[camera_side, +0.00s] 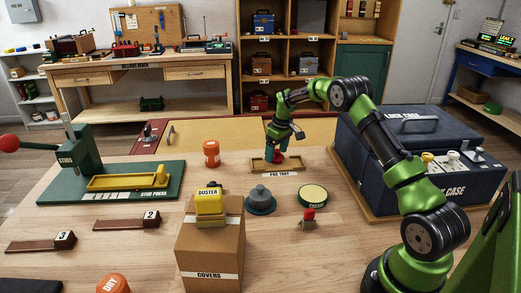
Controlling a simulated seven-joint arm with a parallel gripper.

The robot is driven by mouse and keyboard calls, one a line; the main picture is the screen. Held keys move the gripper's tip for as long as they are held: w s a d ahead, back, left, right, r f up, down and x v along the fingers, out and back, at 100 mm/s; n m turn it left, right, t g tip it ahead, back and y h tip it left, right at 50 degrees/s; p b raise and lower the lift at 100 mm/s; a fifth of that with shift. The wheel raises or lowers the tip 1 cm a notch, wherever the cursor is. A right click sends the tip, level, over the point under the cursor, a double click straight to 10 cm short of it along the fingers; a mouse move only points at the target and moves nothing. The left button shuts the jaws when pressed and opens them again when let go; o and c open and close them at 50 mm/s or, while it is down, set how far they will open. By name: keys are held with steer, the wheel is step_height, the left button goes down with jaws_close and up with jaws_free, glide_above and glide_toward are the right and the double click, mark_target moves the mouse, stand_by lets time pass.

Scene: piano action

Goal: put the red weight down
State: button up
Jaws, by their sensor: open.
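My gripper (276,152) points down over the pad tray (258,171), a shallow wooden tray labelled "PAD TRAY" near the middle of the table. The gripper is open. A small red thing, which looks like the red weight (281,157), sits low between or just beside the fingertips, at the tray. The fingers partly hide it, and I cannot tell whether they touch it or exactly how it rests.
The covers box (209,247) carries a yellow duster (209,199). The lock case (430,150) bounds the right, the stud press (82,155) the left.

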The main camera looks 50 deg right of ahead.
mark_target(280, 158)
step_height(280, 158, up, 11)
steer(key=s, duration=0.2)
steer(key=s+a+r+t, duration=0.1)
steer(key=s+a+r, duration=0.2)
steer(key=a+r, duration=0.55)
steer(key=s+a+r+m+t, duration=0.2)
steer(key=s+a+r, duration=0.45)
steer(key=a, duration=0.35)
steer(key=s+a+f+m+t+y, duration=0.1)
steer(key=s+a, duration=0.4)
steer(key=s, duration=0.4)
steer(key=s+a+f+m+t+y, duration=0.1)
steer(key=s+a+f, duration=0.1)
steer(key=s+a, duration=0.3)
steer(key=s, duration=0.3)
steer(key=shift+s+a+f, duration=0.25)
steer(key=shift+s+a, duration=0.05)
steer(key=shift+s, duration=0.05)
steer(key=shift+o, duration=0.5)
